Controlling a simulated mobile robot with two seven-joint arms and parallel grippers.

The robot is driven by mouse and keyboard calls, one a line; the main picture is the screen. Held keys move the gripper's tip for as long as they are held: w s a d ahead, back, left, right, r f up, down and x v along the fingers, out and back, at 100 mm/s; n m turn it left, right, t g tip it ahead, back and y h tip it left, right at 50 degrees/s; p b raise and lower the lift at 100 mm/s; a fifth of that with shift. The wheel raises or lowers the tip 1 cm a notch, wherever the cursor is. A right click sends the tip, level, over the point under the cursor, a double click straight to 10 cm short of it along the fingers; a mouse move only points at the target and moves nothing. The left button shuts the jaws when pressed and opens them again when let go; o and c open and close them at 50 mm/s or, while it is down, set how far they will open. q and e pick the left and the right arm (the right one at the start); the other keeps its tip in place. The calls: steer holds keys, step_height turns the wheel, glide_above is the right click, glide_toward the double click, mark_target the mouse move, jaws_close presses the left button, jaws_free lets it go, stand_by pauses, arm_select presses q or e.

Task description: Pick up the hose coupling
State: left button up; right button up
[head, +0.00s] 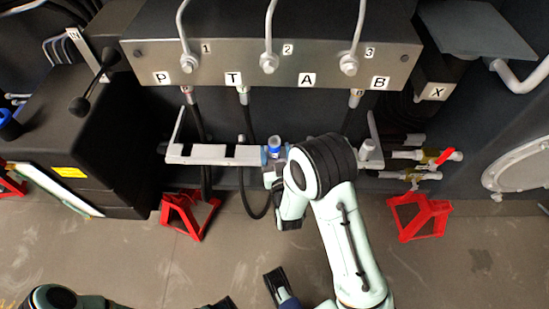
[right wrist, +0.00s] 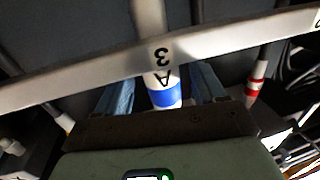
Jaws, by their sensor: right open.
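The hose coupling (right wrist: 164,97) is a white cylinder with a blue band and a letter A, upright between my right gripper's fingers in the right wrist view. In the head view its blue part (head: 274,142) shows at the pale rack bar (head: 212,154). My right gripper (right wrist: 162,92) is open, with one blue finger on each side of the coupling. I cannot tell whether either finger touches it. In the head view my right gripper (head: 274,154) is partly hidden by its own wrist.
A grey manifold (head: 270,70) with ports P, T, A and B stands behind the rack. Black hoses (head: 246,150) hang from it. Red stands (head: 187,213) are on the floor at both sides. A coupling with a red band (right wrist: 256,84) is to the right. The front floor is largely clear.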

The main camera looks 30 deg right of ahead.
steer(key=shift+x, duration=1.55)
steer(key=shift+a+r, duration=0.1)
jaws_close()
arm_select(q)
steer(key=shift+s+d+r+g+p, duration=0.2)
steer(key=shift+s+r+p, duration=0.35)
steer(key=shift+r+p, duration=0.1)
steer(key=shift+s+d+r+g+p, duration=0.2)
steer(key=shift+s+r+p, duration=0.3)
steer(key=shift+r+p, duration=0.1)
arm_select(e)
step_height(320, 180, up, 10)
arm_select(q)
steer(key=shift+r, duration=0.1)
arm_select(e)
steer(key=shift+r, duration=0.1)
steer(key=shift+r+p, duration=0.45)
steer(key=shift+r, duration=0.3)
arm_select(q)
steer(key=shift+w+r, duration=0.1)
steer(key=shift+r, duration=0.3)
arm_select(e)
steer(key=shift+f, duration=0.1)
